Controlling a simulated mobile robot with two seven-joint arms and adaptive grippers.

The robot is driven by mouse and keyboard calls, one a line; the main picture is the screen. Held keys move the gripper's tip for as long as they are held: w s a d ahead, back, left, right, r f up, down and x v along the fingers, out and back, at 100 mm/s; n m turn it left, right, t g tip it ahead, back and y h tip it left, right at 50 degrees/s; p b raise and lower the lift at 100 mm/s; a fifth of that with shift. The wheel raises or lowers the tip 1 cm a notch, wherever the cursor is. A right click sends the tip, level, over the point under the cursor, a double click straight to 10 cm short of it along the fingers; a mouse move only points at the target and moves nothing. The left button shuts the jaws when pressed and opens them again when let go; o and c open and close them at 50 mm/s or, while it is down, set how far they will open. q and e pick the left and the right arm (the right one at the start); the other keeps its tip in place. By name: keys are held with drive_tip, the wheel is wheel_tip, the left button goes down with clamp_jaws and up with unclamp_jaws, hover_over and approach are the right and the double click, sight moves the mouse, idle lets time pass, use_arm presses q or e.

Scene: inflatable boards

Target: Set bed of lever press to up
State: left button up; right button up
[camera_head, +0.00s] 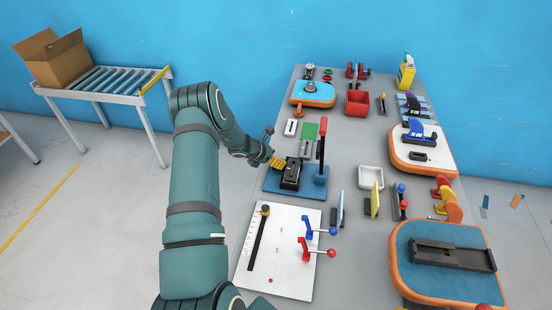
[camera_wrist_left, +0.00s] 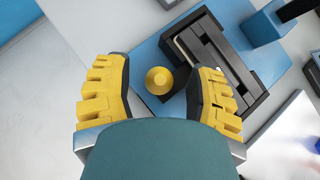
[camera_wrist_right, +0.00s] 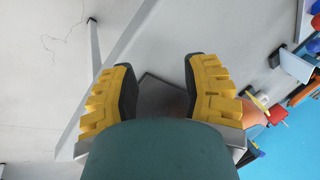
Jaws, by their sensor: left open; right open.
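The lever press has a blue base (camera_head: 313,188), a black slotted bed (camera_head: 291,174) and an upright lever with a red grip (camera_head: 323,133). My left gripper (camera_head: 277,162) is at the bed's left side. In the left wrist view, a round yellow knob (camera_wrist_left: 159,80) beside the black bed (camera_wrist_left: 222,58) lies between the open yellow fingers, with gaps on both sides. The fingers do not visibly close on it. The bed's height is hard to tell. My right gripper (camera_wrist_right: 160,76) is open over bare grey surface, with nothing between its fingers.
A white board (camera_head: 283,268) with blue and red levers lies in front of the press. Orange-edged boards (camera_head: 446,290) line the table's right side.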

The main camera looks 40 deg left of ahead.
use_arm(q)
drive_tip(key=v, duration=1.1)
drive_tip(key=shift+s+r, duration=0.25)
drive_tip(key=shift+a, duration=0.1)
